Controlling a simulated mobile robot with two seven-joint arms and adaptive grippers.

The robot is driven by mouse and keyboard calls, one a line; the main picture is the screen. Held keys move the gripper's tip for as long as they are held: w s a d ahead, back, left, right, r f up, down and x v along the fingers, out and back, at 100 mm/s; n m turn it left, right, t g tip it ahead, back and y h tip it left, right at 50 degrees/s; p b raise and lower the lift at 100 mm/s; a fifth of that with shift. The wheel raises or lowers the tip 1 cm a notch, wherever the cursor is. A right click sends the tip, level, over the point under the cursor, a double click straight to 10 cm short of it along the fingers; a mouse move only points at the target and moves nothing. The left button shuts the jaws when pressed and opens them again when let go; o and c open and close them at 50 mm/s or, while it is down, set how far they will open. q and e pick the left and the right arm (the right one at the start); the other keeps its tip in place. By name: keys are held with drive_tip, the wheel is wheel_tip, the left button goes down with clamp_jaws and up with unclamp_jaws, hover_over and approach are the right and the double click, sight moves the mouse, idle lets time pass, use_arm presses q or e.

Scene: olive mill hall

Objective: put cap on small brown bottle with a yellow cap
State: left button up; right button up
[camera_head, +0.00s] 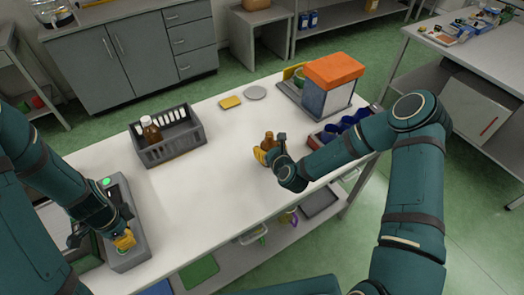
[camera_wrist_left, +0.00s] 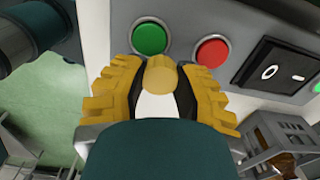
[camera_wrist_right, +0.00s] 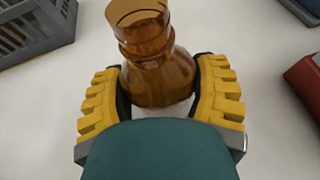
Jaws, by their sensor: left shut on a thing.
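The small brown bottle (camera_head: 269,139) stands upright-looking near the table's middle, with an open, uncapped neck. In the right wrist view the bottle (camera_wrist_right: 150,45) sits between the pads of my right gripper (camera_wrist_right: 160,100), which appear to touch both its sides. In the head view my right gripper (camera_head: 264,156) is at its lower part. My left gripper (camera_wrist_left: 160,90) is shut on a yellow cap (camera_wrist_left: 160,75), in front of a grey button box. In the head view my left gripper (camera_head: 124,241) is beside that box, and the cap is hard to make out.
The grey button box (camera_head: 128,252) has green and red buttons. A dark grey crate (camera_head: 178,149) holds another brown bottle (camera_head: 150,130) with a white cap. An orange-lidded container (camera_head: 332,85) and a red tray with blue items (camera_head: 345,130) stand right. The table centre (camera_head: 205,205) is clear.

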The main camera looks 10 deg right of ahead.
sight(269, 134)
drive_tip(key=shift+c, duration=1.3)
drive_tip(key=shift+r, duration=0.2)
use_arm(q)
drive_tip(key=shift+r, duration=0.15)
use_arm(e)
drive_tip(key=shift+r, duration=4.8)
drive_tip(key=o, duration=0.7)
drive_tip(key=c, duration=0.7)
